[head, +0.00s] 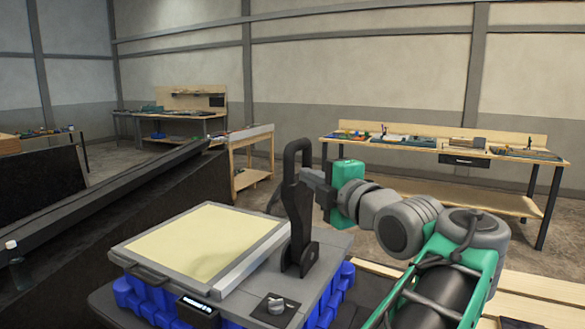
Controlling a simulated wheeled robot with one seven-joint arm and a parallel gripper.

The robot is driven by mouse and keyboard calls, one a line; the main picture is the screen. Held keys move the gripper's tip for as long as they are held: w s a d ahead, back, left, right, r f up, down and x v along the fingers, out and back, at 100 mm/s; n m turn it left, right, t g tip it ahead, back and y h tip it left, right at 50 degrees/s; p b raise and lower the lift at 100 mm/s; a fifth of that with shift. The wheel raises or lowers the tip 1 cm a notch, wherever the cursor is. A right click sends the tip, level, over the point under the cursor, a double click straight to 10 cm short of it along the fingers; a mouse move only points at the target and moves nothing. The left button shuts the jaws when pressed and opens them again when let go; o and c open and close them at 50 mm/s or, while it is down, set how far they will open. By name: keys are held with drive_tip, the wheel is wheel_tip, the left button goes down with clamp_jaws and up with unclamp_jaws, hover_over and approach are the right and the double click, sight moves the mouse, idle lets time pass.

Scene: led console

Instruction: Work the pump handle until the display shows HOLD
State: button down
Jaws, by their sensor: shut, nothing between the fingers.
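The pump handle (298,205) is a black upright lever with a looped top, standing on a bracket at the right of the grey console (335,240). My gripper (308,182) is at the right side of the handle's upper part, close to it or touching it; I cannot tell which. It is shut with nothing held, and its fingertips are partly hidden against the handle. The small display (197,306) is on the console's front edge. It is lit, but its text is too small and slanted to read.
A pale yellow panel (205,240) in a grey frame covers the console's left part. A grey knob (275,304) sits at its front right. Blue crates (143,301) are under the console. A dark sloped conveyor (110,205) stands left. Workbenches (440,143) line the back wall.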

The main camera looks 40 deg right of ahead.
drive_tip(key=shift+r, duration=0.1)
drive_tip(key=d+p+x, duration=0.1)
drive_tip(key=p+x, duration=0.1)
drive_tip(key=x, duration=0.4)
drive_tip(key=d+p+x, duration=0.1)
drive_tip(key=p+x, duration=0.2)
drive_tip(key=x, duration=0.4)
drive_tip(key=shift+s+d, duration=0.35)
drive_tip(key=shift+s, duration=0.05)
